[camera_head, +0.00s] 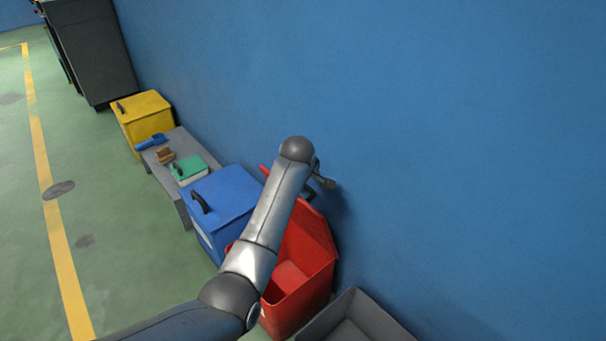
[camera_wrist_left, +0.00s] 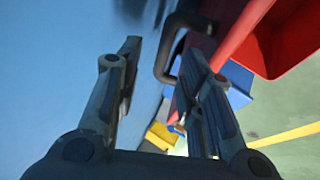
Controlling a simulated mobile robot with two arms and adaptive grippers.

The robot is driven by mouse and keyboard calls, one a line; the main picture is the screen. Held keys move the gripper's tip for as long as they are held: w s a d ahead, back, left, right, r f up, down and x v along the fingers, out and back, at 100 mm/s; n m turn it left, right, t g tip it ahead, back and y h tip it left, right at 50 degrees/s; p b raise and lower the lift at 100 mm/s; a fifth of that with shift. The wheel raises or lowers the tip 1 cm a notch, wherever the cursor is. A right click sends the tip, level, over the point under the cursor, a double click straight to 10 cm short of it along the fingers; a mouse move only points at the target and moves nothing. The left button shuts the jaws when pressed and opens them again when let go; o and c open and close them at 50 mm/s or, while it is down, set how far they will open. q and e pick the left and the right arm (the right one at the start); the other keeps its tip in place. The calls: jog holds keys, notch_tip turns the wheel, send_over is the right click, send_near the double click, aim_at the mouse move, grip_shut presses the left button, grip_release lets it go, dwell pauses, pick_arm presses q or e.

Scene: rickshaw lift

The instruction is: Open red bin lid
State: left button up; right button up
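The red bin (camera_head: 322,290) stands against the blue wall and its inside shows. Its red lid (camera_head: 312,228) is raised and leans back toward the wall, partly hidden by my left arm. My left gripper (camera_head: 318,184) is at the upper part of the lid, close to the wall. In the left wrist view my left gripper (camera_wrist_left: 164,50) has its fingers apart. The black lid handle (camera_wrist_left: 161,66) shows between and beyond the fingers, nearer the right one; I cannot tell if they touch. The red bin (camera_wrist_left: 262,40) shows at upper right there. My right gripper is not in view.
A blue bin (camera_head: 225,195) stands beside the red one. A grey open container (camera_head: 350,315) is at the front. The green floor at left is clear.

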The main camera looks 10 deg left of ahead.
pick_arm(q)
jog(key=shift+v, duration=2.5)
